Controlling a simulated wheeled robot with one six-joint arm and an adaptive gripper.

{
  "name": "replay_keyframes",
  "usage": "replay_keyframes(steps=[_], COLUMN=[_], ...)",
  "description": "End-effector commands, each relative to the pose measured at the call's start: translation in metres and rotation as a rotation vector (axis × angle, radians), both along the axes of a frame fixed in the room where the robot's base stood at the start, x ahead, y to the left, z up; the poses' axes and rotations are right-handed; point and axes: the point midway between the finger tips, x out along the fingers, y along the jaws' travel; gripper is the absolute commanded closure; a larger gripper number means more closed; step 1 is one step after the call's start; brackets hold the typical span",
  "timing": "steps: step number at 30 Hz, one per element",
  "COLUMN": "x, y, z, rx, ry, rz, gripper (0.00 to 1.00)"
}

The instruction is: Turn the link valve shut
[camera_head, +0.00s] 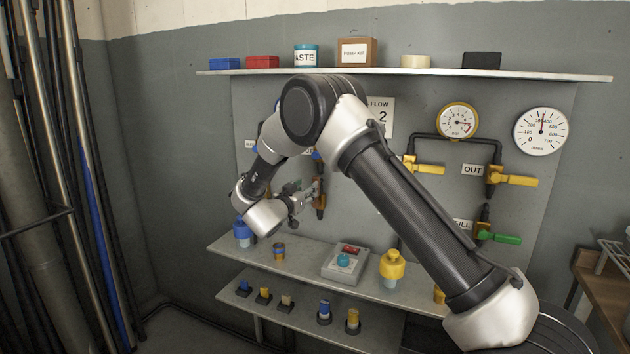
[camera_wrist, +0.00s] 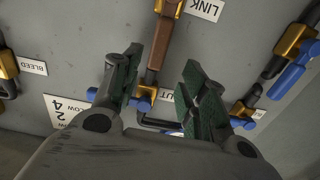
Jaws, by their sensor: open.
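The LINK label (camera_wrist: 203,8) is at the top of the wrist view. Beside it is a brass valve body (camera_wrist: 168,6), partly cut off by the frame edge. A brown lever (camera_wrist: 160,45) runs from this body down the picture, roughly along the pipe line. My gripper (camera_wrist: 162,62) is open, with one finger on each side of the lever's lower part and visible gaps to it. In the head view my gripper (camera_head: 302,196) is at the panel beside the brown lever (camera_head: 320,184). My arm hides much of the panel there.
Blue levers (camera_wrist: 296,68) sit to the right, and another blue lever (camera_wrist: 140,103) lies between my fingers lower down. Yellow levers (camera_head: 516,180) and a green lever (camera_head: 500,238) are on the panel's right. A shelf (camera_head: 225,245) with bottles and a button box (camera_head: 345,262) lies below.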

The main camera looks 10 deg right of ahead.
Motion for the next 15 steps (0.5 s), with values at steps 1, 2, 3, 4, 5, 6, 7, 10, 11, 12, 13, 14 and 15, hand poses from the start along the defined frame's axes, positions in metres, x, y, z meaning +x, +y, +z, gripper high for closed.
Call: replay_keyframes(steps=[1, 2, 3, 4, 5, 6, 7, 10, 11, 12, 13, 14, 15], x=[0.000, 0.000, 0.003, 0.006, 0.010, 0.015, 0.019, 0.033, 0.037, 0.043, 0.046, 0.049, 0.053], y=[-0.003, -0.005, -0.008, -0.010, -0.012, -0.016, -0.019, -0.030, -0.032, -0.036, -0.039, -0.041, -0.043], z=[0.004, 0.005, 0.005, 0.004, 0.004, 0.004, 0.004, 0.004, 0.004, 0.004, 0.004, 0.004, 0.004], rx=[-0.019, -0.029, -0.036, -0.037, -0.037, -0.036, -0.037, -0.035, -0.035, -0.036, -0.036, -0.036, -0.035], ry=[-0.004, -0.004, 0.002, 0.004, 0.004, 0.003, 0.002, 0.002, 0.002, 0.003, 0.004, 0.004, 0.002], rz=[-0.012, -0.017, -0.016, -0.016, -0.016, -0.016, -0.016, -0.015, -0.015, -0.015, -0.014, -0.013, -0.013], gripper=[0.57, 0.57, 0.57, 0.57, 0.57, 0.57, 0.57, 0.57, 0.57, 0.57, 0.57, 0.57, 0.57])
